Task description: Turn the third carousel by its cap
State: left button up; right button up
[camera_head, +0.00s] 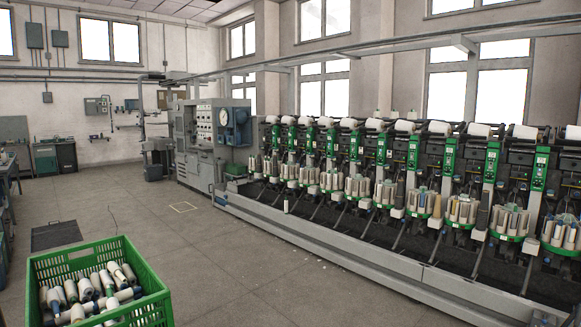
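The winder (440,150) runs along the right side, with a row of round green carousels full of upright bobbins. The nearest carousel (560,248) is at the right edge. The second from the right (509,236) and the third from the right (461,222) stand farther along. The row shrinks toward the back left. Which end the count starts from does not show. The carousels' caps are too small to make out. Neither of my grippers is in view.
A green crate (157,290) of loose bobbins stands at the lower left. A low grey rail (330,250) runs along the front of the winder. A grey control cabinet (212,140) stands at the row's far end. The floor (240,270) between crate and rail is clear.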

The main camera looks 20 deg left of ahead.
aim_at(292, 169)
jog(key=i+l+z, duration=0.45)
jog(key=i, duration=0.3)
jog(key=i+l, duration=0.15)
jog(key=i, duration=0.8)
jog(key=i+u, duration=0.6)
jog(key=u, duration=0.2)
jog(key=i+u, duration=0.4)
jog(key=i+j+u, duration=0.1)
jog(key=i+u, duration=0.8)
jog(key=i+z, duration=0.15)
jog(key=i, duration=0.65)
jog(key=i+j+z, duration=0.2)
jog(key=i, duration=0.65)
jog(key=i+l, duration=0.1)
jog(key=i, duration=2.85)
jog(key=i+u, duration=0.1)
jog(key=i, duration=0.45)
jog(key=i+l+u, duration=0.1)
jog(key=i, duration=0.45)
jog(key=i+l+u, duration=0.1)
jog(key=i, duration=0.4)
jog(key=i+j+z, duration=0.15)
jog(key=i+z, duration=0.35)
jog(key=i, duration=0.45)
